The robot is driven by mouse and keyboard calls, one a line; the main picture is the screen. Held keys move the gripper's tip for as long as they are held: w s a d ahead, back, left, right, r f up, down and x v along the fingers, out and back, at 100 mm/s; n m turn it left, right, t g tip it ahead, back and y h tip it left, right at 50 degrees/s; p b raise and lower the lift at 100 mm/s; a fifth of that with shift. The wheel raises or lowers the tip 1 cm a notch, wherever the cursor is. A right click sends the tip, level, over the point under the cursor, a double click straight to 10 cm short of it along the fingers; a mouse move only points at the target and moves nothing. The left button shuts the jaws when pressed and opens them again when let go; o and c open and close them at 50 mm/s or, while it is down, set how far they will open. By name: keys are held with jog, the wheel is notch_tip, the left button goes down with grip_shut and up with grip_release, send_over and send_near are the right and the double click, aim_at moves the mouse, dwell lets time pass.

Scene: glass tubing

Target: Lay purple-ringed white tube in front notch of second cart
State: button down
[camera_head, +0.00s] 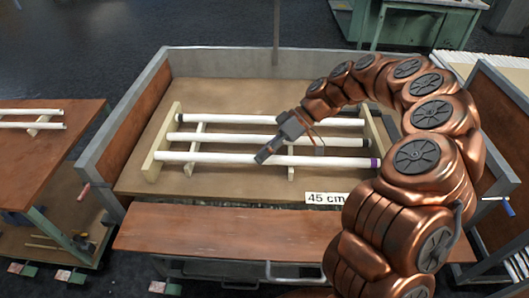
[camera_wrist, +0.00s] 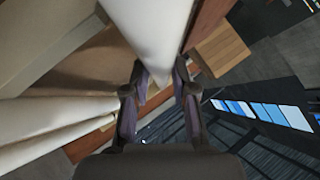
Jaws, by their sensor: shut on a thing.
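The purple-ringed white tube (camera_head: 215,157) is the frontmost of three tubes at the wooden rack in the middle cart. Its purple ring (camera_head: 374,163) is at its right end. My gripper (camera_head: 264,157) is shut on this tube left of its middle; I cannot tell if the tube rests in the notches or hangs just above. In the wrist view the two fingers (camera_wrist: 158,85) stand either side of a white tube (camera_wrist: 158,30). The rack's left rail (camera_head: 152,169) shows; its right rail (camera_head: 379,130) is partly hidden by my arm.
Two other white tubes, the back (camera_head: 235,119) and middle (camera_head: 215,137), lie parallel behind. A "45 cm" label (camera_head: 326,198) is at the cart's front. Raised grey walls (camera_head: 130,110) bound the cart. A cart at left (camera_head: 40,160) also holds white tubes (camera_head: 30,126).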

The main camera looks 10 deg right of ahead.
jog(key=c, duration=0.9)
grip_release()
jog(key=shift+c, duration=0.2)
jog(key=shift+d+r, duration=0.1)
jog(key=v, duration=1.2)
jog(key=s+a+r+m+h, duration=0.2)
jog(key=s+a, duration=0.2)
jog(key=s, duration=0.4)
jog(key=s+a+r+m+h, duration=0.2)
jog(key=s+a+h, duration=0.15)
jog(key=s, duration=0.45)
jog(key=s+d+f+m+h, duration=0.2)
jog(key=s+d+f+m, duration=0.2)
jog(key=s, duration=0.5)
jog(key=s+d+f+m+h, duration=0.2)
jog(key=s+d+f+m, duration=0.2)
jog(key=s, duration=0.5)
jog(key=shift+s+d+f+m+h, duration=0.2)
jog(key=shift+f+m+h, duration=0.15)
jog(key=shift+f+m, duration=0.25)
